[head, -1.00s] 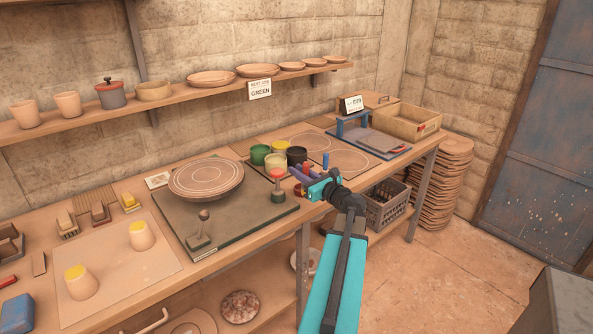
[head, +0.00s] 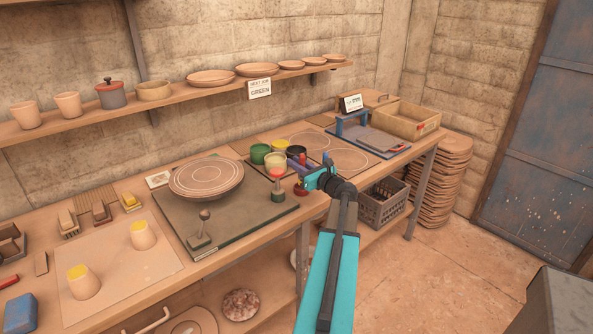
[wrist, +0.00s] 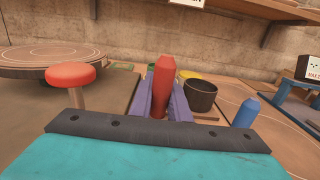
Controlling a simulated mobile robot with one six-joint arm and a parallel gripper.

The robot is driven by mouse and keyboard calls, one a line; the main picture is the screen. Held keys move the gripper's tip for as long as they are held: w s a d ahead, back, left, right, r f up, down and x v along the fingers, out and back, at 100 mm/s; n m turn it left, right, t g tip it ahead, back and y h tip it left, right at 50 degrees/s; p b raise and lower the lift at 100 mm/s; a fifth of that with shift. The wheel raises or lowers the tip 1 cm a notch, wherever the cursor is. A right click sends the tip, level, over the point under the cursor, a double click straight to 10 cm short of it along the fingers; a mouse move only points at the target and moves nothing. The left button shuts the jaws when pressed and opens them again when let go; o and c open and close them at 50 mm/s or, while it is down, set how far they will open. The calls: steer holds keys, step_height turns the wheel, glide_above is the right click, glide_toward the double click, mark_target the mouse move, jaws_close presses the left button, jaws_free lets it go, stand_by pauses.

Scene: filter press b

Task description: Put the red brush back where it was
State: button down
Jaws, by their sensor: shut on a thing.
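The red brush (head: 302,159) stands roughly upright between the purple fingers of my gripper (head: 299,167). In the wrist view, its red handle (wrist: 163,84) shows between the two fingers (wrist: 161,97), which are shut on it. Its dark red lower end shows below the fingers in the head view, near the bench's front edge. I cannot tell whether that end touches the bench. A blue brush (wrist: 246,112) stands to the right in the wrist view.
A red-topped tool with a green base (head: 278,187) stands close to the left. A turntable (head: 206,178) is farther left. A patterned board (head: 352,163) lies right of the pots. A shelf (head: 180,104) with bowls runs along the wall above.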

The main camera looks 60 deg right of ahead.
steer(key=shift+w+d+f+p, duration=0.15)
steer(key=shift+d+f+p, duration=0.1)
steer(key=shift+f, duration=0.65)
steer(key=shift+w+d+f+p, duration=0.1)
steer(key=shift+f+p, duration=0.1)
steer(key=shift+f, duration=0.65)
steer(key=shift+f, duration=0.2)
steer(key=c, duration=1.7)
jaws_free()
steer(key=shift+r, duration=0.2)
steer(key=b+v, duration=0.2)
steer(key=v, duration=1)
steer(key=shift+a+b, duration=0.1)
steer(key=shift+b, duration=0.2)
